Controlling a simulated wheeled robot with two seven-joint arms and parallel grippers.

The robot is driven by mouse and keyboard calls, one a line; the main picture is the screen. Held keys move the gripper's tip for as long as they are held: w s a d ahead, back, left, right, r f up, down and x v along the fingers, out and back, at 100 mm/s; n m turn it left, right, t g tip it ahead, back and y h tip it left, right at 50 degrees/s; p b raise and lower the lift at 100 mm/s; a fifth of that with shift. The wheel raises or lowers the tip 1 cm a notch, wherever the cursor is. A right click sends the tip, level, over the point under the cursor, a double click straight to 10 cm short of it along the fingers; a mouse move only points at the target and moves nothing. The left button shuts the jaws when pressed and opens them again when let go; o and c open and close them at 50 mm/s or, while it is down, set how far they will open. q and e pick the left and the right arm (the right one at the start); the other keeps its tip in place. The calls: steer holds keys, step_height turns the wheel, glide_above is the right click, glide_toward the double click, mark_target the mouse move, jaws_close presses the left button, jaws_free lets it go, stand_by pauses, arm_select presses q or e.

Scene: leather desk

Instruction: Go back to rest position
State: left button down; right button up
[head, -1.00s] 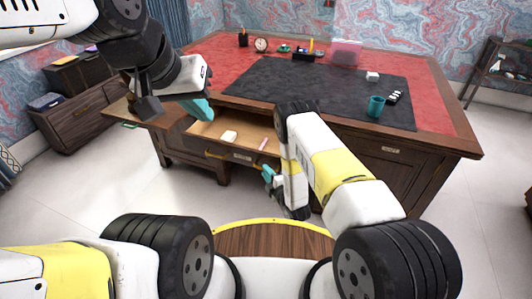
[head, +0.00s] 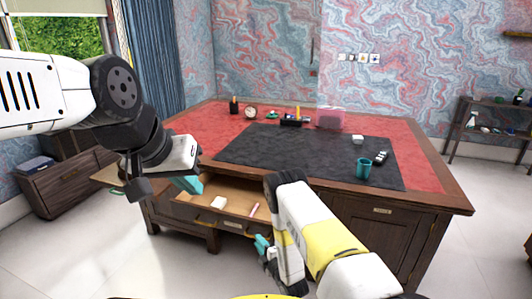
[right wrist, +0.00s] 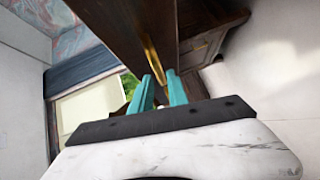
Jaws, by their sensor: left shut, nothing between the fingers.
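My left gripper (head: 188,184) is shut and empty, its teal fingers at the left end of the open desk drawer (head: 232,199) in the head view. I cannot tell whether they touch it. My right gripper (head: 262,246) is low in front of the drawer's right part. In the right wrist view its two teal fingers (right wrist: 160,92) stand apart with a gap between them. A brass handle (right wrist: 153,60) on a dark wooden front shows just beyond the fingertips; contact with it is unclear.
The desk (head: 440,195) fills the middle, with a teal cup (head: 364,168) on its dark mat (head: 300,155). The drawer holds a cream block (head: 218,202) and a pink item (head: 254,209). A shelf (head: 490,125) stands at the right. Pale floor is free beside the desk.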

steer(key=x, duration=0.4)
steer(key=shift+w+a, duration=0.2)
steer(key=shift+w, duration=0.15)
